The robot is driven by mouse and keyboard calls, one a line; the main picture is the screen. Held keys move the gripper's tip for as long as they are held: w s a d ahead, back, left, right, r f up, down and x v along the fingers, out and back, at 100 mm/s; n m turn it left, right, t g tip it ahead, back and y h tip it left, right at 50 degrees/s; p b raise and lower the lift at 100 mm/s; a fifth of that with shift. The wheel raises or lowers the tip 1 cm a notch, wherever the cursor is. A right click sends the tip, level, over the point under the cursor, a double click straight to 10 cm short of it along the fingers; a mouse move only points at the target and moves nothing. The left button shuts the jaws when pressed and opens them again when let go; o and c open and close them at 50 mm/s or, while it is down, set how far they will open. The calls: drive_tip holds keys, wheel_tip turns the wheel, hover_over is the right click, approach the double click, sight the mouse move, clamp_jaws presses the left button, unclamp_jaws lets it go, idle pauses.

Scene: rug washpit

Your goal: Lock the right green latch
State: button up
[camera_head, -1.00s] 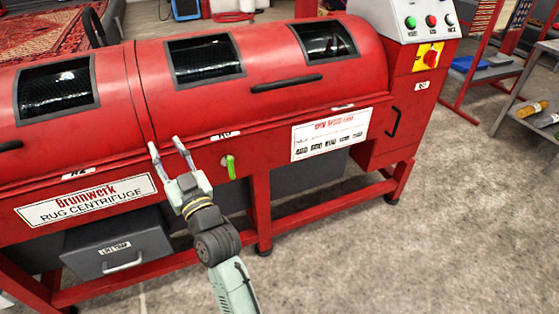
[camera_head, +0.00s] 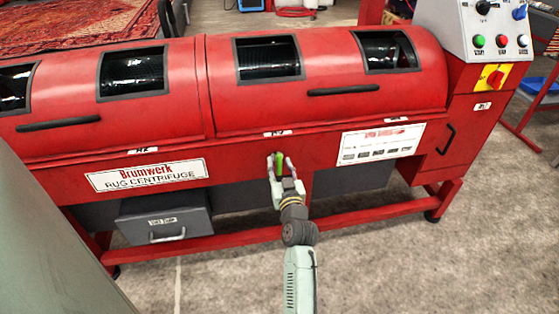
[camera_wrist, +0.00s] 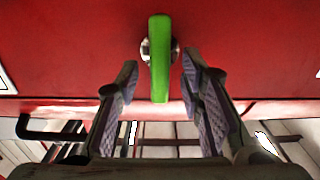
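The green latch (camera_head: 279,163) is on the red front panel of the rug centrifuge (camera_head: 240,160), below the right lid (camera_head: 330,95). In the wrist view the latch (camera_wrist: 159,58) is a green lever on a round metal pivot, and its handle hangs about straight down. My gripper (camera_head: 279,160) is in front of the panel at the latch. In the wrist view my gripper (camera_wrist: 159,68) is open, with one finger on each side of the lever and a visible gap to both. I see no other green latch.
A grey drawer (camera_head: 165,222) hangs below the left part of the machine. A white label plate (camera_head: 380,144) is right of the latch. The control panel (camera_head: 490,35) stands at the right end. A grey surface (camera_head: 45,250) fills the lower left. Concrete floor is clear in front.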

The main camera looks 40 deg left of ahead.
drive_tip(key=shift+x, duration=0.9)
clamp_jaws()
